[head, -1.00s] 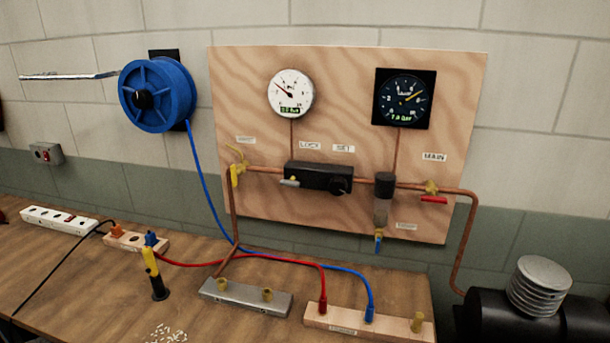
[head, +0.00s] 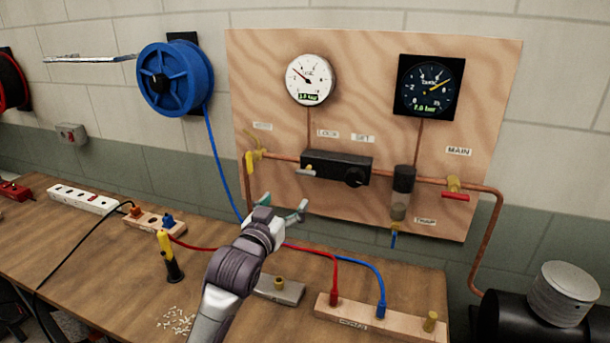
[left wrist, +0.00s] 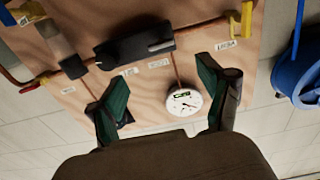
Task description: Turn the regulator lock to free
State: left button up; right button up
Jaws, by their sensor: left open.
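The black regulator block (head: 342,168) sits on the copper pipe on the plywood board, under the LOCK label (head: 328,134) and the SET label (head: 362,138). Its small pale lock lever (head: 306,172) points left, roughly level, at the block's left end. The round black knob (head: 356,177) is at the right end. My left gripper (head: 284,203) is open and empty, below and left of the block, apart from the lever. In the left wrist view the open fingers (left wrist: 162,85) frame the board, with the regulator block (left wrist: 135,46) beyond them. My right gripper is not seen.
A yellow valve (head: 254,155) is left of the regulator, and a red-handled main valve (head: 455,196) is right. A white gauge (head: 310,79) and a black gauge (head: 430,87) are above. Blue and red leads cross the bench below. A blue reel (head: 175,79) hangs left.

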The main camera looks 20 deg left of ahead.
aim_at(304, 174)
pick_arm(q)
jog(key=w+p, duration=0.1)
jog(key=w, duration=0.3)
jog(key=w+p, duration=0.1)
jog(key=w, duration=0.3)
jog(key=w+p, duration=0.1)
jog(key=w, duration=0.3)
jog(key=shift+w+d+r, duration=0.15)
jog(key=shift+d+r, duration=0.05)
jog(key=shift+r, duration=0.05)
jog(key=shift+w+f+p, duration=0.15)
jog(key=shift+w+p, duration=0.15)
jog(key=shift+w, duration=0.35)
jog(key=shift+c, duration=0.2)
jog(key=c, duration=1.1)
